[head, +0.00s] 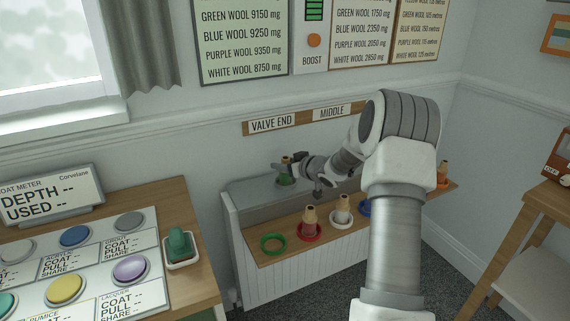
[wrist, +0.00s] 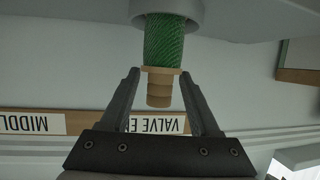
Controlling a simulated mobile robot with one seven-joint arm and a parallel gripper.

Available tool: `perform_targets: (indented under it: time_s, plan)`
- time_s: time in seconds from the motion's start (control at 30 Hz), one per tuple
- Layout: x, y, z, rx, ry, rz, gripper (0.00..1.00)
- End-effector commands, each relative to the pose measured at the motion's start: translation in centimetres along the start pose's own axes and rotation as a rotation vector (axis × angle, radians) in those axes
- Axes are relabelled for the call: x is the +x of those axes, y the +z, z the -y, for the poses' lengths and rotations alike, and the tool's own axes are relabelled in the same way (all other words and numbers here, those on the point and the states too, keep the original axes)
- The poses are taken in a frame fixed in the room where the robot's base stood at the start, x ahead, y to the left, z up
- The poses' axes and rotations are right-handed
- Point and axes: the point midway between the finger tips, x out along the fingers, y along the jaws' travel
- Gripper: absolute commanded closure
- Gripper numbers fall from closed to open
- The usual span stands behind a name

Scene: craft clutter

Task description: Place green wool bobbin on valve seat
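The green wool bobbin (head: 285,175) stands upright at the valve end of the grey raised ledge, on the left. In the wrist view, which is upside down, its green wool (wrist: 165,42) and tan wooden top (wrist: 160,87) show clearly. Its lower end sits inside a round grey cup, the valve seat (wrist: 195,14). My gripper (wrist: 160,77) is open, with one finger on each side of the wooden top and gaps visible beside it. In the head view my gripper (head: 293,167) is at the bobbin, partly hidden by my wrist.
The lower wooden shelf has an empty green ring (head: 273,243), a bobbin on a red ring (head: 309,238), one on a white ring (head: 342,223), and others to the right behind my arm. A table with a button panel (head: 95,265) stands left. The wall is close behind the ledge.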

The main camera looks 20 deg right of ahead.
Motion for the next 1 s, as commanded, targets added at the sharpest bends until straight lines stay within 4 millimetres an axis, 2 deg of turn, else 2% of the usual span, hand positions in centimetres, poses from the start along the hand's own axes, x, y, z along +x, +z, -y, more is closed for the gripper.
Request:
perform_targets:
  time_s: [0.37, 0.57, 0.8, 1.0]
  plan:
    - [-0.5, -0.4, -0.1, 0.001, 0.001, 0.001, 0.37]
    - [-3.8, -0.6, -0.1, 0.002, 0.003, 0.001, 0.37]
    - [-9.0, -0.6, -0.1, 0.001, 0.002, 0.002, 0.37]
    - [-11.5, -0.4, -0.1, 0.000, 0.002, 0.000, 0.37]
